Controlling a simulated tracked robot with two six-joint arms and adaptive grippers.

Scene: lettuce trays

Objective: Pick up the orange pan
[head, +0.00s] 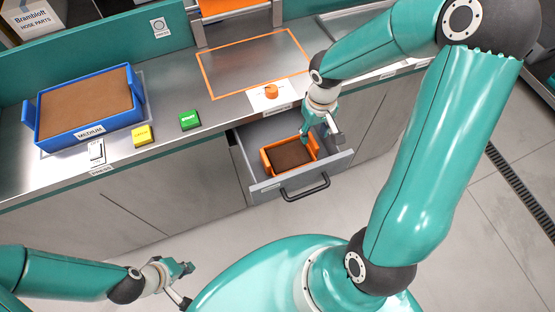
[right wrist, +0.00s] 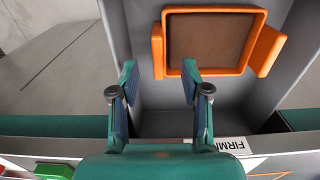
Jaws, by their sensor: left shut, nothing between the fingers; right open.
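The orange pan (head: 266,163), filled with a flat brown layer, lies in the open drawer under the counter. It also shows in the right wrist view, where its orange rim (right wrist: 272,50) is at the top, right of centre. My right gripper (head: 320,138) is over the drawer beside the pan's far side. Contact cannot be told. My left gripper (head: 184,279) is shut and empty, low at the left, away from the drawer.
The grey drawer (head: 343,158) has a dark handle (head: 306,190). On the counter are a blue tray (head: 88,129) of brown material, a yellow block (head: 143,135), a green block (head: 189,120) and a small orange object (head: 271,91). An orange outlined area (head: 250,62) on the counter is bare.

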